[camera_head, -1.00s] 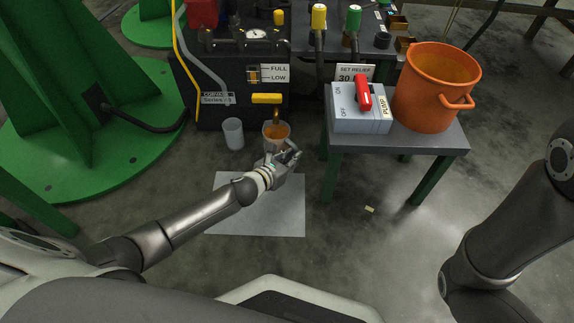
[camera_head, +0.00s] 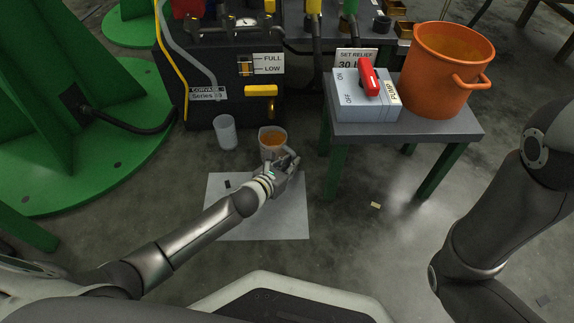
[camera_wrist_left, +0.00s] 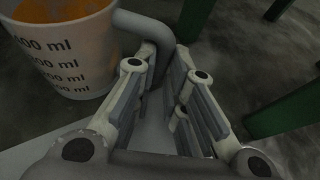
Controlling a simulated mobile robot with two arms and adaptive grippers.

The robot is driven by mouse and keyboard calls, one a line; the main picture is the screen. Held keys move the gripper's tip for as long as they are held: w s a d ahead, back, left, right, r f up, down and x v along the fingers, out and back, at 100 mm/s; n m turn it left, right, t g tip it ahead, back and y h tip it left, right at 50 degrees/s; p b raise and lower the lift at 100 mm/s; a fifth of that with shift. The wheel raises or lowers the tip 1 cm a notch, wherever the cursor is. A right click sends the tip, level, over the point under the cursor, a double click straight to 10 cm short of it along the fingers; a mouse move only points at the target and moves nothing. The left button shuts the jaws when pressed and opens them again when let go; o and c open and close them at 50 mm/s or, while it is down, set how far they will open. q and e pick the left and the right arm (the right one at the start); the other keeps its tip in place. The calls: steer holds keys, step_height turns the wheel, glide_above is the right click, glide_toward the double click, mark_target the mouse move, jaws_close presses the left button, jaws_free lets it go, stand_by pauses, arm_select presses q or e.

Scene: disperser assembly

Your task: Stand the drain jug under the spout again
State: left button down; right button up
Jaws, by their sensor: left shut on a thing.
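The drain jug (camera_head: 272,135) is a pale measuring jug with orange-brown liquid in it. It looks upright in the head view, in front of and below the yellow spout handle (camera_head: 261,91) on the dark machine. My left gripper (camera_head: 287,161) is shut on the jug's handle, at the jug's near right side. In the left wrist view the jug (camera_wrist_left: 72,62) shows its ml marks, and its grey handle runs down between my fingers (camera_wrist_left: 165,85). I cannot tell whether its base touches the floor. My right gripper is out of view.
A clear empty cup (camera_head: 225,132) stands left of the jug. A pale sheet (camera_head: 250,215) lies on the floor below my left arm. To the right, a low table (camera_head: 440,127) carries the pump switch box (camera_head: 350,98) and an orange bucket (camera_head: 440,75).

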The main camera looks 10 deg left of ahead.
arm_select(q)
steer(key=shift+f, duration=0.1)
steer(key=c, duration=1.5)
jaws_free()
steer(key=shift+s+r, duration=0.2)
steer(key=shift+r, duration=0.05)
steer(key=p+v, duration=0.7)
steer(key=v, duration=0.4)
steer(key=shift+s+a+r, duration=0.1)
steer(key=shift+s+r, duration=0.05)
steer(key=shift+s, duration=0.1)
